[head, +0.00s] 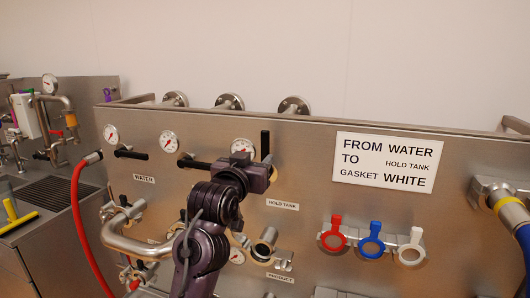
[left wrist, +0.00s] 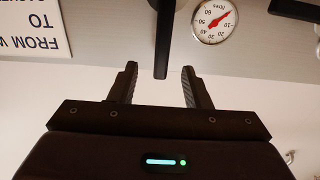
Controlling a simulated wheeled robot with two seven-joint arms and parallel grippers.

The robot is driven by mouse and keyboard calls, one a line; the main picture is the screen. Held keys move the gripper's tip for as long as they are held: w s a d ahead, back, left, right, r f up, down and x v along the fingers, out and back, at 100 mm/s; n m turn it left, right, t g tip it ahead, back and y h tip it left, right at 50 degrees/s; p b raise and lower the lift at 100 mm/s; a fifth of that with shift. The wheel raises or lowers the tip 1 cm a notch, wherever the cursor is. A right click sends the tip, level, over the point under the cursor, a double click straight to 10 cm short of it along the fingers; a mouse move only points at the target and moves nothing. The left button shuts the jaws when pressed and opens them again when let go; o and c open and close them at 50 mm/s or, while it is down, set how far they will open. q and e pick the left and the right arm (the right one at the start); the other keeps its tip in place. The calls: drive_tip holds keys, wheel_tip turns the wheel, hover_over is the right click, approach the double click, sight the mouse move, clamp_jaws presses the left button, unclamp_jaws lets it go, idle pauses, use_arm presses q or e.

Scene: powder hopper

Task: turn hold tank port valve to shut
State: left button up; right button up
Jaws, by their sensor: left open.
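The hold tank port valve's black handle (head: 265,143) stands upright on the steel panel, above the HOLD TANK label (head: 283,204). My left gripper (head: 252,164) is in front of the panel at this handle and hides its lower part. In the left wrist view, which is upside down, the handle (left wrist: 163,40) hangs from the top edge and its free end reaches the gap between the two open fingers (left wrist: 160,86). A gap shows on both sides, with no visible grip. My right gripper is in neither view.
Two other black handles lie level to the left, one (head: 130,153) above the WATER label (head: 144,179). Pressure gauges (head: 168,140) sit above. A red hose (head: 78,220), a sign (head: 388,161) and red, blue and white gaskets (head: 371,240) are also on the panel.

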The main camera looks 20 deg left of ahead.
sight(264, 148)
use_arm(q)
drive_tip(key=shift+w+r+p, duration=0.2)
drive_tip(key=shift+w+p, duration=0.6)
drive_tip(key=shift+w, duration=3.5)
drive_tip(key=shift+c, duration=0.2)
